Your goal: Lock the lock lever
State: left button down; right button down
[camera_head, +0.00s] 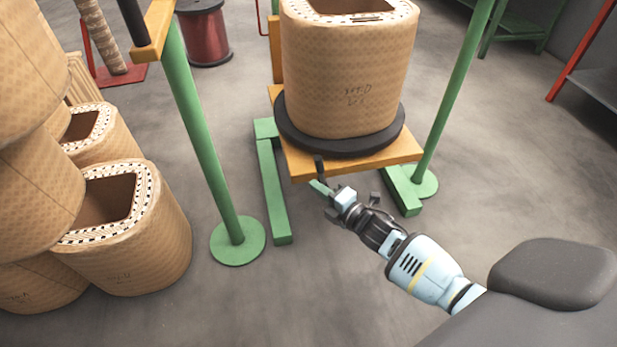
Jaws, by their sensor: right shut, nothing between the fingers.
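A dark lever with a green end, which looks like the lock lever (320,186), hangs at the front edge of the orange platform (362,160). A large tan coil (345,80) stands on a black round base (295,137) on that platform. My right gripper (333,203) is just below the front edge, beside the green end of the lever. Its fingers are shut and hold nothing. Whether they touch the lever I cannot tell. My left gripper is not in view.
Green posts on round feet stand left (205,130) and right (452,95) of the platform. Green floor beams (273,200) run beneath it. Several tan coils (150,240) are stacked at the left. The grey floor in front is open.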

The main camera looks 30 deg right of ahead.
jog(key=p+v, duration=0.1)
jog(key=v, duration=0.3)
jog(key=shift+s, duration=0.4)
